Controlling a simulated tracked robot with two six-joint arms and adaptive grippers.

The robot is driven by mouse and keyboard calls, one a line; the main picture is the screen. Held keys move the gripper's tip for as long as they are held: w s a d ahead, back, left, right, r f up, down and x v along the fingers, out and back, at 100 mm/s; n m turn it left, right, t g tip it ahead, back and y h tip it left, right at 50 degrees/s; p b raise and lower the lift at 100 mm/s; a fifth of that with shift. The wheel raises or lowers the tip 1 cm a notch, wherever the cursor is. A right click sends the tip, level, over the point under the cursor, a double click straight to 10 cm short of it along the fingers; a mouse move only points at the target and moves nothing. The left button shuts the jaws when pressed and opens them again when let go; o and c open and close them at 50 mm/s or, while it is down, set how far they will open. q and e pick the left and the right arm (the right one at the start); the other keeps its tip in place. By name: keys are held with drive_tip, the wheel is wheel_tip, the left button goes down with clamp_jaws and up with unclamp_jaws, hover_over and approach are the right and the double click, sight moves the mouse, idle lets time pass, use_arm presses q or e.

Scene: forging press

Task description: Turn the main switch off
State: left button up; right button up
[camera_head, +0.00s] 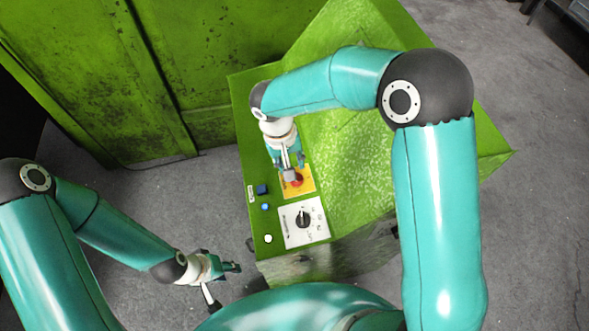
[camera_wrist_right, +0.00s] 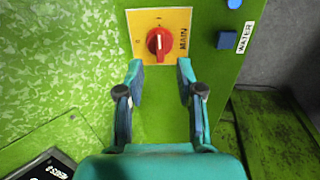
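The main switch is a red rotary knob (camera_wrist_right: 158,42) on a yellow plate (camera_wrist_right: 142,20) lettered MAIN, on the green control panel. In the right wrist view its grip bar runs up and down the picture. My right gripper (camera_wrist_right: 160,68) is open and empty, its two fingertips apart just short of the knob, one toward each side of the plate's lower edge. In the head view the right gripper (camera_head: 290,165) hangs over the yellow plate (camera_head: 306,184) and partly hides the red knob (camera_head: 297,181). My left gripper (camera_head: 230,267) is left of the cabinet over the floor; its finger gap is unclear.
Near the knob are a dark blue square button (camera_head: 262,190) labelled WATER, a round blue button (camera_head: 265,207), a white button (camera_head: 268,238) and a white plate with a black rotary selector (camera_head: 303,219). A green wall (camera_head: 100,70) stands behind. Grey floor lies left of the cabinet.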

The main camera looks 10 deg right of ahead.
drive_tip(key=shift+d+f, duration=0.25)
drive_tip(key=shift+f, duration=1.1)
drive_tip(key=shift+d+f, duration=0.2)
drive_tip(key=shift+f, duration=1.15)
